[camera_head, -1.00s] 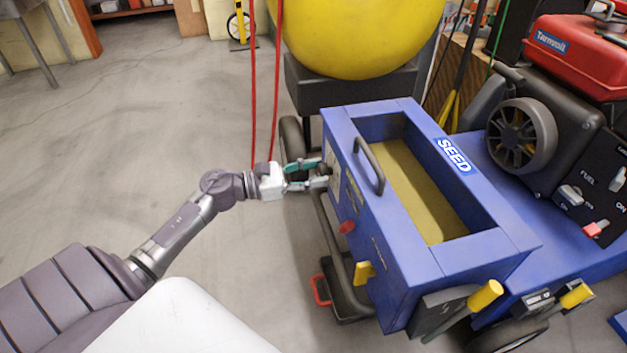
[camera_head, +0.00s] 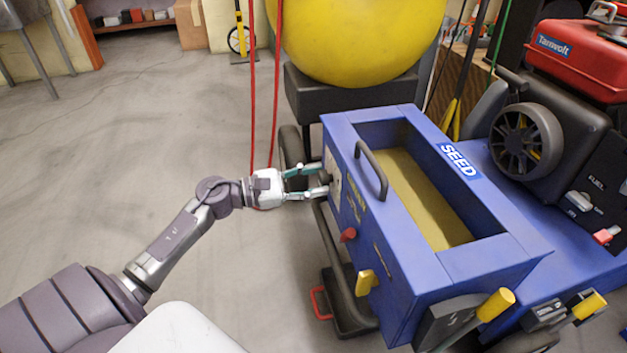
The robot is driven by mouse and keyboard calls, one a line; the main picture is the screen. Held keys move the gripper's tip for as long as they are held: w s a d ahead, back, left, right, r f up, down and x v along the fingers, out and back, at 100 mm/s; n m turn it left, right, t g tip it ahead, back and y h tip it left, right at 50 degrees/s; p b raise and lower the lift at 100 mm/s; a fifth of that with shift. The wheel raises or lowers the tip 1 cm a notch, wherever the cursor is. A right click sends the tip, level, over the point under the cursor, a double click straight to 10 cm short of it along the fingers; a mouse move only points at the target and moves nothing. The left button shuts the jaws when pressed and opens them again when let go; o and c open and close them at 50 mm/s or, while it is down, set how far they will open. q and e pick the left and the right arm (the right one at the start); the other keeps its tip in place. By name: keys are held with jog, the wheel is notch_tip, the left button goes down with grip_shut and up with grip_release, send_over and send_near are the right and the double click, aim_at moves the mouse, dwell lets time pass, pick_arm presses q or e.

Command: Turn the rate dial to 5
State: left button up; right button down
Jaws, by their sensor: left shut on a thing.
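The blue seed box (camera_head: 395,262) of the machine stands at the centre right, with a white SEED label on its top rim. A pale dial plate (camera_head: 332,175) is on its left side face near the far end. My left gripper (camera_head: 324,184) reaches in from the left and is shut on a dark knob (camera_head: 325,178) in front of that plate, which looks like the rate dial. The fingers partly hide the knob, and its numbers cannot be read. My right gripper is not in view.
A red knob (camera_head: 348,235) and a yellow lever (camera_head: 366,282) stick out of the same side face. A dark handle (camera_head: 371,168) arches over the box's edge. Red cords (camera_head: 253,90) hang behind my left wrist. The floor at left is clear.

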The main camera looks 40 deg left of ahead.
pick_arm(q)
jog(key=o, duration=1.2)
jog(key=shift+c, duration=0.2)
jog(key=shift+s+a+f, duration=0.1)
jog(key=shift+s+a, duration=0.1)
jog(key=shift+s, duration=0.05)
jog(key=v, duration=1.1)
jog(key=shift+a, duration=0.15)
jog(key=shift+s, duration=0.1)
